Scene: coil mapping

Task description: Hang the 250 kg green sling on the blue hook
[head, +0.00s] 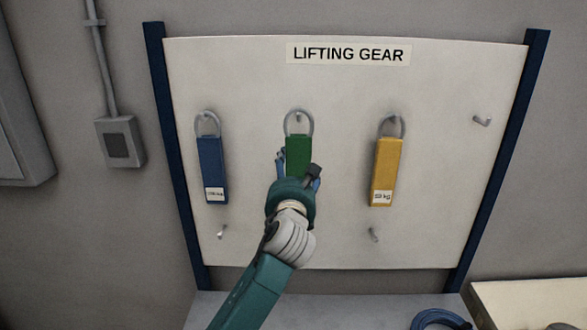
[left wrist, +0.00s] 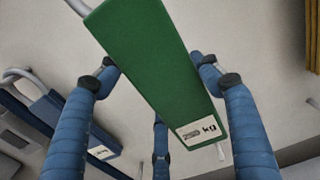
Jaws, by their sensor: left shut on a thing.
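The green sling (head: 298,150) hangs upright by its grey loop from a hook at the top middle of the white board. My left gripper (head: 297,166) is at its lower part and hides its lower end. In the left wrist view the green sling (left wrist: 150,65) lies between the fingers of my left gripper (left wrist: 160,76), which is shut on it. Its white label ends in "kg"; the number is blurred. A blue sling (head: 212,172) hangs at the upper left, and a yellow sling (head: 386,173) hangs to the right. No hook looks clearly blue. My right gripper is not in view.
An empty grey hook (head: 482,121) is at the board's upper right. Empty lower hooks are at left (head: 222,231) and right (head: 374,235). Dark blue posts (head: 174,140) flank the board. A blue coil (head: 440,320) lies on the surface below.

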